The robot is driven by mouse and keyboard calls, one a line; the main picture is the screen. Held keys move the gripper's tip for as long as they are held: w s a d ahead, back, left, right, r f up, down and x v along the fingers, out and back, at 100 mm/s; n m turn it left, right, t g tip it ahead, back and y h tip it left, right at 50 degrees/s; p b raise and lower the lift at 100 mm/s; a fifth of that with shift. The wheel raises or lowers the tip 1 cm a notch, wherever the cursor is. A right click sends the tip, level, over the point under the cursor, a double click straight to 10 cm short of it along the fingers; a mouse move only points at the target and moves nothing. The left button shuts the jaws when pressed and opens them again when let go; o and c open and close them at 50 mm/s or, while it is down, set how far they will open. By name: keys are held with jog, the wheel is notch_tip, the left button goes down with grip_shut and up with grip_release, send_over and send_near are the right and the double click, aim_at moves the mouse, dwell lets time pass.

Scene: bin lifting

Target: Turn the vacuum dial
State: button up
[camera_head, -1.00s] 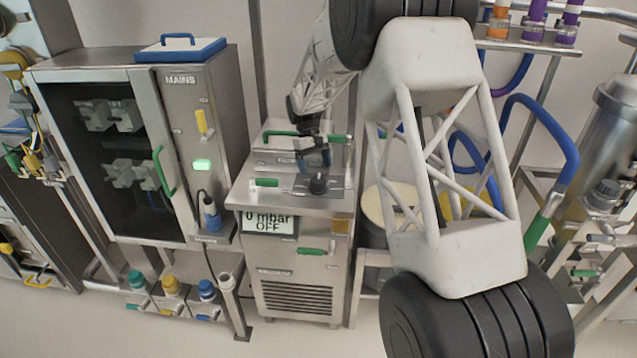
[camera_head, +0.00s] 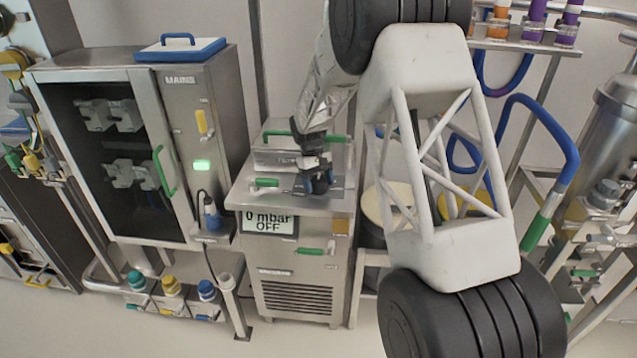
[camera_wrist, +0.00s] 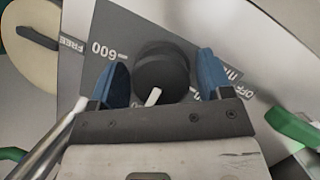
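The vacuum dial (camera_wrist: 162,74) is a black round knob with a white pointer, on a grey plate marked 600, OFF and FREE. In the wrist view it lies between the two blue fingertips of my gripper (camera_wrist: 160,80), with a gap on each side, so the gripper is open around or just above it. In the head view my gripper (camera_head: 317,183) points down over the top of the steel vacuum unit (camera_head: 270,196) and hides the dial. The unit's display (camera_head: 268,221) reads "0 mbar OFF".
Green handles (camera_head: 310,251) stick out from the unit's front and top. A steel cabinet marked MAINS (camera_head: 222,130) stands close on the left. A pale round lid (camera_head: 392,201) is to the right, partly behind my arm.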

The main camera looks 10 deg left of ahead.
jog(key=c, duration=0.7)
jog(key=shift+m, duration=0.4)
jog(key=m+y, duration=0.1)
jog(key=m, duration=0.2)
jog(key=shift+g, duration=0.3)
jog(key=shift+m+y, duration=1)
jog(key=shift+m, duration=1)
jog(key=o, duration=0.9)
jog(key=shift+r, duration=0.1)
